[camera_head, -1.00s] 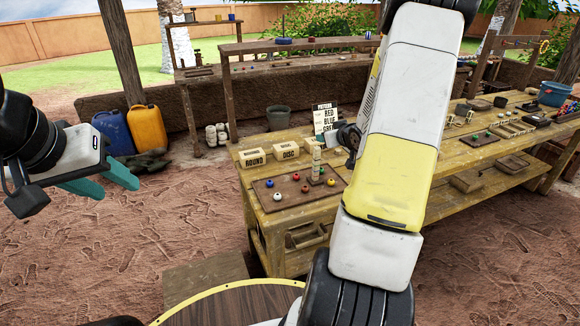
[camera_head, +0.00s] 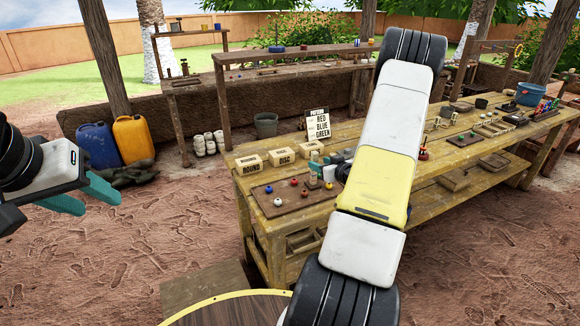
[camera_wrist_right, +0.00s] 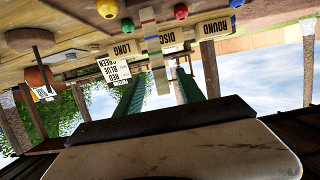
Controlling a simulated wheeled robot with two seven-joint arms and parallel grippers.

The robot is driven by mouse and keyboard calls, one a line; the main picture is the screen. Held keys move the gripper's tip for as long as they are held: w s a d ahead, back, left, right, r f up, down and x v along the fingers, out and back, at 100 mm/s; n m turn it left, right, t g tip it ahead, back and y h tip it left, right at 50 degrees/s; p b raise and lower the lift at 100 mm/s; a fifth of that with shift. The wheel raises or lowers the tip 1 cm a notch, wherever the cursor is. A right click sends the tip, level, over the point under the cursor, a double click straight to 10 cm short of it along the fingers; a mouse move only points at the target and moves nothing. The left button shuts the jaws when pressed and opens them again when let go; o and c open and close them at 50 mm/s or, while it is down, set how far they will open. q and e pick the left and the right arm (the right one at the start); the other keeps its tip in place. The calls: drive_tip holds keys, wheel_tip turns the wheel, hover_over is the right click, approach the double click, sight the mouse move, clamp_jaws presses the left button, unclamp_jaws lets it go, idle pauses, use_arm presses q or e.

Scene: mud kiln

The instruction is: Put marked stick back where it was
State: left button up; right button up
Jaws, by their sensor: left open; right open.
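In the head view the stick (camera_head: 312,178) stands on the dark board (camera_head: 262,199), partly hidden by my right gripper (camera_head: 324,168). My left gripper (camera_head: 100,202) is open and empty at the far left, away from the table.
Boxes labelled ROUND (camera_head: 250,165) and DISC (camera_head: 282,156) stand behind the board, with a RED BLUE GREEN sign (camera_head: 318,126) beyond. Small beads, including a blue one (camera_head: 269,185), sit around the stick. More items fill the table's right end.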

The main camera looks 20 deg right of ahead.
drive_tip(key=x, duration=0.8)
drive_tip(key=shift+s, duration=0.1)
clamp_jaws()
